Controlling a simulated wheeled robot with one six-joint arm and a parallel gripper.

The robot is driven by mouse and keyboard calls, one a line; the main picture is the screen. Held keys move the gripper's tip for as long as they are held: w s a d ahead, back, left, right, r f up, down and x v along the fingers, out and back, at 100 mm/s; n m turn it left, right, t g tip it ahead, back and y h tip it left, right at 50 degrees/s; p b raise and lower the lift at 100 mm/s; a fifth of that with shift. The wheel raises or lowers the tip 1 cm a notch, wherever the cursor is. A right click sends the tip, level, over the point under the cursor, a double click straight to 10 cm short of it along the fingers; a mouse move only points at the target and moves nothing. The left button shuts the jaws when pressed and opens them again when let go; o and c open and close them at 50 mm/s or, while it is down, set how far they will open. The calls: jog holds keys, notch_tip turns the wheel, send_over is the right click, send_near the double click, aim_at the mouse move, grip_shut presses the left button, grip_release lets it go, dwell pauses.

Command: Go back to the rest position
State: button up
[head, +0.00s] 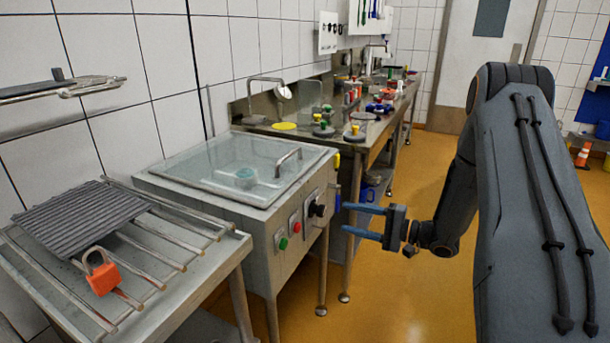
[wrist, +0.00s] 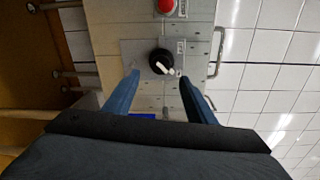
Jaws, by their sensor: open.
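My gripper (head: 365,222) is in the head view, right of the steel cabinet (head: 258,235) with the clear lid. Its two blue fingers are apart, with nothing between them, and point left toward the cabinet's front panel. The black rotary knob (head: 317,210) is on that panel, a short way from the fingertips. In the wrist view my gripper's fingers (wrist: 158,92) are spread, and the knob (wrist: 161,62) with its white pointer shows between and beyond them. The fingers look apart from the knob.
A green button (head: 283,243) and a red button (head: 297,227) sit beside the knob. A slatted steel table (head: 190,268) with an orange padlock (head: 103,277) stands at left. A cluttered steel counter (head: 375,125) runs behind. The orange floor (head: 400,300) beneath my gripper is clear.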

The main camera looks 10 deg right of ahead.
jog(key=w+r+n+h, duration=0.2)
jog(key=w+r+h, duration=0.1)
jog(key=w+h, duration=0.3)
jog(key=s+a+r+n+g+h, duration=0.2)
jog(key=s+g, duration=0.1)
jog(key=s, duration=0.9)
jog(key=s+a+r+n+g+h+p, duration=0.1)
jog(key=s+a+r+n+g+h, duration=0.1)
jog(key=s, duration=1)
jog(key=s+a+r+n+g+h, duration=0.1)
jog(key=s+a+n+g+h, duration=0.2)
jog(key=s, duration=0.9)
jog(key=shift+s+a+r+g+h, duration=0.2)
jog(key=shift+s+r+g+h, duration=0.2)
jog(key=shift+g, duration=0.8)
